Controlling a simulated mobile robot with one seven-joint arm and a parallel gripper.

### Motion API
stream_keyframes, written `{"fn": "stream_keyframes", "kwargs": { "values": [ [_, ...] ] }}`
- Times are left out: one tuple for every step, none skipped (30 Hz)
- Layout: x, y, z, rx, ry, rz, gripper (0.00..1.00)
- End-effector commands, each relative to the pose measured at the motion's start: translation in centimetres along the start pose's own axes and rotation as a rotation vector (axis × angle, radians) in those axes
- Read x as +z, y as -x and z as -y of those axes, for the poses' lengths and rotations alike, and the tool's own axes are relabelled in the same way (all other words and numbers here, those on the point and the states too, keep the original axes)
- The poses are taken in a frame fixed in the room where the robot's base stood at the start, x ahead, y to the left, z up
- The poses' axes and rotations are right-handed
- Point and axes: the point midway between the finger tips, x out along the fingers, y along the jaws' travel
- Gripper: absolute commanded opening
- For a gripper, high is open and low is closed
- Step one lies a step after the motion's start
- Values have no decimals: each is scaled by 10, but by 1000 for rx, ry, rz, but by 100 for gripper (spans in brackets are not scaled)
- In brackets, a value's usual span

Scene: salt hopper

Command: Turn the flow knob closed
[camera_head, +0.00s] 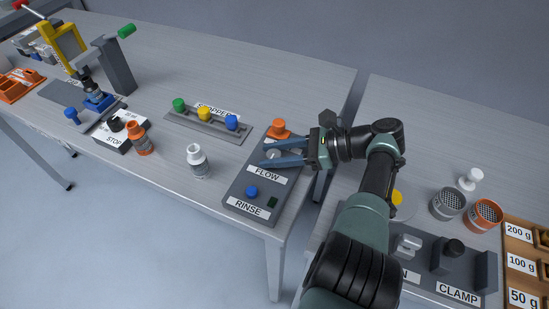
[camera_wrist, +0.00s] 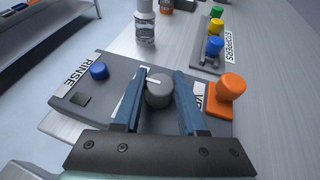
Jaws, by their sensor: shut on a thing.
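The flow knob (camera_head: 273,155) is a grey round knob with a white pointer line, on a dark panel (camera_head: 238,186) behind the FLOW label (camera_head: 267,173). In the wrist view the knob (camera_wrist: 158,92) sits between the two blue fingers, its white line pointing to the left. My gripper (camera_head: 266,154) reaches in from the right in the head view and is shut on the knob; it also shows in the wrist view (camera_wrist: 161,76).
On the same panel are an orange knob (camera_head: 279,128), a blue button (camera_head: 252,191) and the RINSE label (camera_head: 249,207). A white-capped bottle (camera_head: 198,162) stands left of the panel. The stopper rack (camera_head: 208,125) lies behind. Bare table lies between them.

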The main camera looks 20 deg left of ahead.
Motion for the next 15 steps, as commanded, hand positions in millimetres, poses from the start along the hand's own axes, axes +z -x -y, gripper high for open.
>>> {"fn": "stream_keyframes", "kwargs": {
  "values": [
    [3,0,2,-1,7,4,0],
    [4,0,2,-1,8,4,0],
    [4,0,2,0,8,4,0],
    [4,0,2,1,8,4,0],
    [4,1,2,1,8,4,0],
    [4,1,2,1,8,4,0],
    [4,1,2,1,8,4,0],
    [4,1,2,1,8,4,0],
    [4,1,2,1,9,4,0],
    [4,1,2,1,9,4,0],
    [4,1,2,1,9,4,0],
    [4,1,2,1,9,4,0],
    [4,1,2,1,9,4,45],
    [4,1,2,1,9,4,50],
    [4,0,2,1,8,4,57]
  ]
}}
